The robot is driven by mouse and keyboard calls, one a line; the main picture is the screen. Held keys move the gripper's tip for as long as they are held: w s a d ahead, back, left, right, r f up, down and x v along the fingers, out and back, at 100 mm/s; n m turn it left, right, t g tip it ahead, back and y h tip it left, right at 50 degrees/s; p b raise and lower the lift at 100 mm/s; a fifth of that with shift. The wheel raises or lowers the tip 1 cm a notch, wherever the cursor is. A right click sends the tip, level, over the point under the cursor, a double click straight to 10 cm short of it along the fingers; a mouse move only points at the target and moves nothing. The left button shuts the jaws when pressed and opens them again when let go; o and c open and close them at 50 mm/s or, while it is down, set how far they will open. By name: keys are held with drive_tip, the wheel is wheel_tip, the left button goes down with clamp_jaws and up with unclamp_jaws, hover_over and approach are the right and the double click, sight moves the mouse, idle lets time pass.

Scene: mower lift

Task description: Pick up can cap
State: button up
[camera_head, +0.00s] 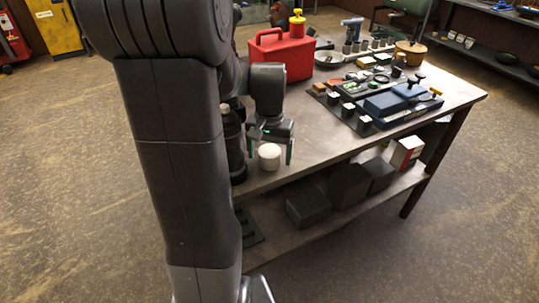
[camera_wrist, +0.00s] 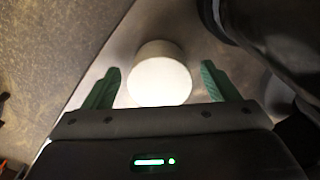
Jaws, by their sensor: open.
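A short white round piece (camera_head: 269,157), which looks like the can cap, stands on the near edge area of the workbench (camera_head: 300,150). It also shows in the wrist view (camera_wrist: 159,78), between the two green fingers. My gripper (camera_head: 271,150) is open, with one finger on each side of the white piece. In the wrist view my gripper (camera_wrist: 160,68) shows a gap between each finger and the piece. A red can (camera_head: 283,56) with a yellow top (camera_head: 297,18) stands farther back on the bench.
A dark bottle-like object (camera_head: 233,140) stands close to the left of my gripper, partly behind my arm. Trays with small parts and a blue block (camera_head: 385,104) fill the bench to the right. Dark boxes (camera_head: 348,186) sit on the lower shelf.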

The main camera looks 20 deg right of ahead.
drive_tip(key=shift+c, duration=0.2)
drive_tip(key=c, duration=1)
drive_tip(key=shift+r, duration=0.1)
